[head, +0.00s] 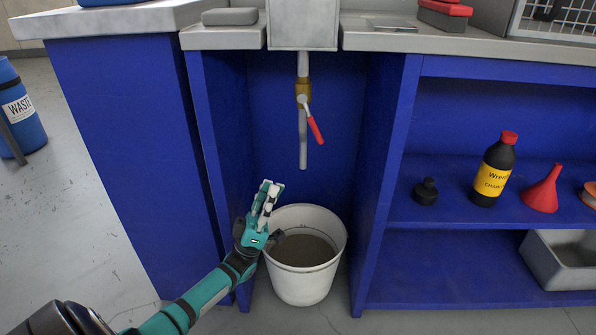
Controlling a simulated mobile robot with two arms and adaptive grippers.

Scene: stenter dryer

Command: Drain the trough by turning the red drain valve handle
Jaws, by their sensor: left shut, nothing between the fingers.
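The red drain valve handle (315,130) slants down to the right from a brass valve (303,89) on the pipe below the grey trough (302,24). A grey outlet pipe (303,152) hangs below the valve. A white bucket (303,284) stands under it on the floor, with murky brown liquid inside. My left gripper (270,188) is shut and empty, pointing up at the bucket's left rim, below and left of the handle and apart from it. My right gripper is not in view.
Blue cabinet walls (388,150) enclose the bay on both sides. Shelves on the right hold a black bottle (494,168), a red funnel (543,190) and a grey bin (563,262). A blue waste barrel (22,112) stands far left. The space between gripper and handle looks clear.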

